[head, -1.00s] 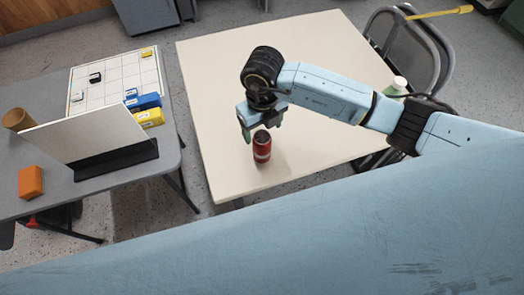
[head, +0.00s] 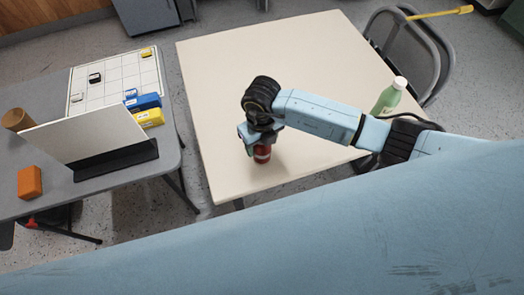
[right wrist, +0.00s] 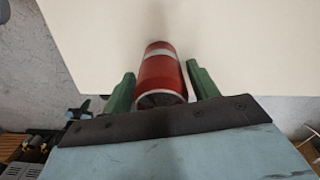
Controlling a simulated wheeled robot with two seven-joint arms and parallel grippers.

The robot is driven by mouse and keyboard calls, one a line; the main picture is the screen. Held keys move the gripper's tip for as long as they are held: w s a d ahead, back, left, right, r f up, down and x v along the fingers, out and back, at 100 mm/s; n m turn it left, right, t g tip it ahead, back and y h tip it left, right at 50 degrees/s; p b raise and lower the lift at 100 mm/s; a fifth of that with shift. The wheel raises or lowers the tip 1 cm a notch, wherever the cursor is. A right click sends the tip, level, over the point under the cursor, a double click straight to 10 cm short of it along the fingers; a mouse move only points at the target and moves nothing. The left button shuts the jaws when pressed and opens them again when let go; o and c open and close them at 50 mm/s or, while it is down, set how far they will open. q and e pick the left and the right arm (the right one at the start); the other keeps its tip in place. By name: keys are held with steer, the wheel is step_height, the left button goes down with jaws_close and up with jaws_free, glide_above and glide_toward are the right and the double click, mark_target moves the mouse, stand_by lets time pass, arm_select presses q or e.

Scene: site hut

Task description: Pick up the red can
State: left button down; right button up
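The red can (head: 262,154) stands upright near the front left part of the cream table (head: 300,60). It has a pale band. My right gripper (head: 256,146) is over the can, and its fingers reach down around it. In the right wrist view the can (right wrist: 161,76) lies between the two green fingertips of the gripper (right wrist: 161,90), with a visible gap on each side. The gripper is open and not touching the can there. In the head view the gripper hides the can's upper part. My left gripper is not in view.
A green bottle with a white cap (head: 389,97) stands at the table's right edge, close to my right arm. A folding chair (head: 430,50) is behind it. A grey table (head: 45,75) at the left holds a white panel (head: 85,132), several small boxes and an orange block (head: 30,181).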

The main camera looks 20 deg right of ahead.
steer(key=c, duration=0.9)
steer(key=shift+c, duration=0.3)
steer(key=shift+r, duration=0.15)
